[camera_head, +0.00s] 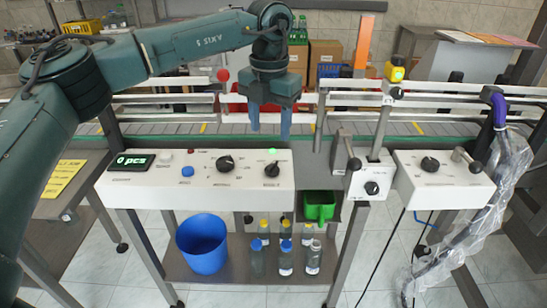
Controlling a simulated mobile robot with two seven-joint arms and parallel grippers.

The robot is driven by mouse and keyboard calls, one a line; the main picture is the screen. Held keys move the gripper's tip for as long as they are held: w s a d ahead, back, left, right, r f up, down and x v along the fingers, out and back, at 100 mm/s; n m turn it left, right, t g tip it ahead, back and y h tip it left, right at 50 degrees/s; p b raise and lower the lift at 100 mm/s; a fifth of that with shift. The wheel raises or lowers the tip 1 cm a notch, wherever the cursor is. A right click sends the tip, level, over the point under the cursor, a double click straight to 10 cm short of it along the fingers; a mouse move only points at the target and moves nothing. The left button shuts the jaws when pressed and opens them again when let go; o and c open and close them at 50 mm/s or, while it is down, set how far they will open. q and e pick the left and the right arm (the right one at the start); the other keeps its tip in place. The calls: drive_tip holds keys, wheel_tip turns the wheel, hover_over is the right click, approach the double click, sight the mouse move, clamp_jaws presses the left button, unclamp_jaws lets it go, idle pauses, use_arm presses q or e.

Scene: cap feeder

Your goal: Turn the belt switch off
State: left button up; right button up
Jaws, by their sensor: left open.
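A white control panel (198,181) stands at the front of the conveyor, with a display reading 0 pcs at its left end. It carries a black rotary knob (225,163) in the middle and another black knob (272,169) near its right end. A green light (272,151) shows above the right knob. The labels are too small to read, so I cannot tell which knob is the belt switch. My left gripper (270,130) is open and empty, fingers pointing down, in front of the belt in the picture, just above the right knob and apart from it. My right gripper is out of view.
The grey conveyor belt (350,128) runs behind the panel between white rails. A small box with a knob (371,187) and another control box (440,178) stand to the right. A blue bucket (203,246) and several bottles sit on the lower shelf.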

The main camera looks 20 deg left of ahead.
sight(271, 166)
use_arm(q)
wheel_tip(271, 166, down, 10)
drive_tip(key=shift+d+r+p, duration=0.1)
drive_tip(key=shift+p, duration=0.35)
drive_tip(key=shift+w, duration=0.1)
drive_tip(key=c, duration=0.9)
